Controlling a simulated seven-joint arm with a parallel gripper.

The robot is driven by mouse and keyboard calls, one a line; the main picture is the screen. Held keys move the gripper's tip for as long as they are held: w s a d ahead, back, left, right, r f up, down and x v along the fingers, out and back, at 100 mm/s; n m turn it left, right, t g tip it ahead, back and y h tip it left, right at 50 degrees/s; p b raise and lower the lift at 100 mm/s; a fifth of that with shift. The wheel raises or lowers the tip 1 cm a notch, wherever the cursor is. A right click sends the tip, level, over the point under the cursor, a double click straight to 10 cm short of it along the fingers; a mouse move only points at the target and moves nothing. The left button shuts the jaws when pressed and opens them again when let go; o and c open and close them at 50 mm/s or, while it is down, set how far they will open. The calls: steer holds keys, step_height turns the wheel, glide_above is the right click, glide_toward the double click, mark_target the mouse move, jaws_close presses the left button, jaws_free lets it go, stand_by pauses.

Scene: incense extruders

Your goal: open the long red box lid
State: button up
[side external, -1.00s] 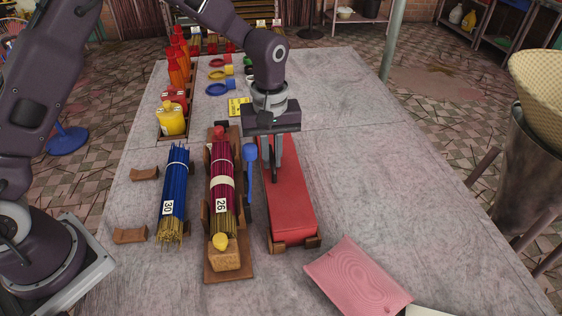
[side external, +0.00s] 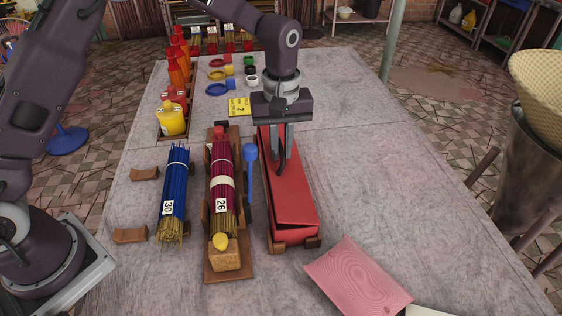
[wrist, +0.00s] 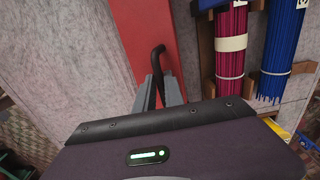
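The long red box (side external: 310,226) stands on the table, its near end in a brown wooden cradle (side external: 294,244). Its red lid (side external: 294,195) sits slightly lifted and skewed, with a dark gap at the near end. My gripper (side external: 281,160) is over the lid's far half, fingers pointing down. It is shut on the dark curved lid handle (wrist: 157,62), which shows between the fingers in the wrist view (wrist: 160,92). The lid's far end is hidden behind my gripper in the side view.
Left of the box are a blue spoon-like tool (side external: 250,168), a maroon incense bundle (side external: 222,185) on a wooden stand, and a blue bundle (side external: 173,190). A pink patterned sheet (side external: 358,278) lies near the front. The table right of the box is clear.

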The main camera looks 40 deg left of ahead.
mark_target(295, 163)
steer(key=shift+w+d, duration=0.1)
steer(key=shift+w+d+r, duration=0.4)
steer(key=shift+d, duration=0.05)
steer(key=shift+w, duration=0.1)
stand_by(0.3)
steer(key=shift+w+d+r, duration=0.25)
steer(key=shift+w+d, duration=0.25)
steer(key=shift+w+d+r, duration=0.1)
steer(key=shift+w+d, duration=0.45)
steer(key=shift+d, duration=0.05)
